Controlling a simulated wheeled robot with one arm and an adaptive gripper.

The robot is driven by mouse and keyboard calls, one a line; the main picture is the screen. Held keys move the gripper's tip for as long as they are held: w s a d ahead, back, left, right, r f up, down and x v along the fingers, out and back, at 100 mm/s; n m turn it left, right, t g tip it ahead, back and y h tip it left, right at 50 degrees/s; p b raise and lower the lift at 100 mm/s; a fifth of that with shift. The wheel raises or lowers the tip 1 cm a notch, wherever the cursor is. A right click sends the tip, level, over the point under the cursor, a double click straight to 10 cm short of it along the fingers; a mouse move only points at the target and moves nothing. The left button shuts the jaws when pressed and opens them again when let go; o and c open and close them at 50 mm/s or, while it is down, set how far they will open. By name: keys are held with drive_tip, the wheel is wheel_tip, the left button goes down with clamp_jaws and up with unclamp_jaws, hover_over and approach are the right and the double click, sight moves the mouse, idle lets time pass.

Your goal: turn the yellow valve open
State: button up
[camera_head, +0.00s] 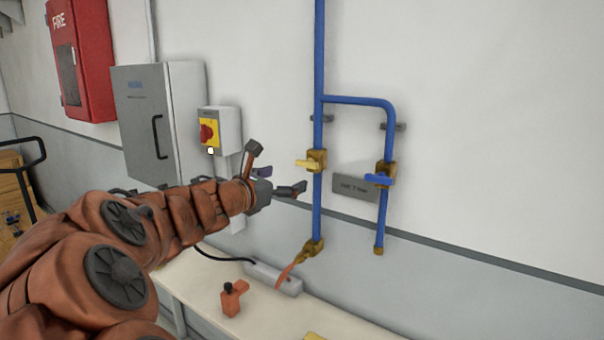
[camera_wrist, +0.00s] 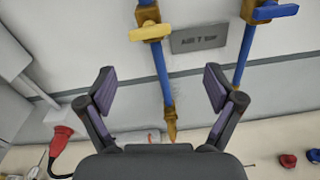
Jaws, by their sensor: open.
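The yellow valve (camera_head: 309,163) has a yellow lever handle on a brass body, set on the left blue vertical pipe (camera_head: 318,210). Its handle points left, across the pipe. In the wrist view the yellow valve (camera_wrist: 152,31) is at the top, ahead of the fingers and roughly between them. My gripper (camera_head: 277,172) is to the left of the valve in the head view, apart from it. In the wrist view my gripper (camera_wrist: 160,90) is open and empty, its two fingers spread wide.
A blue-handled valve (camera_head: 379,179) sits on the right pipe branch. A grey label plate (camera_head: 354,189) is between the pipes. A red and yellow switch box (camera_head: 220,130), grey cabinet (camera_head: 160,120) and red fire box (camera_head: 80,60) are on the wall. A bench (camera_head: 195,280) runs below.

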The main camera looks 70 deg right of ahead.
sight(305, 163)
drive_tip(key=shift+n+h, duration=0.4)
drive_tip(key=shift+n, duration=0.5)
drive_tip(key=shift+w+r+p+x, duration=0.15)
drive_tip(key=shift+w+x, duration=0.05)
drive_tip(key=shift+x, duration=1.3)
drive_tip(key=shift+w+r+p+x, duration=0.15)
drive_tip(key=shift+w+p+x, duration=0.05)
drive_tip(key=shift+x, duration=1.3)
drive_tip(key=shift+w+r+p+x, duration=0.15)
drive_tip(key=shift+w+x, duration=0.05)
drive_tip(key=shift+x, duration=1.3)
drive_tip(key=shift+d, duration=0.15)
drive_tip(key=c, duration=1)
drive_tip(key=shift+d, duration=0.15)
drive_tip(key=shift+c, duration=0.7)
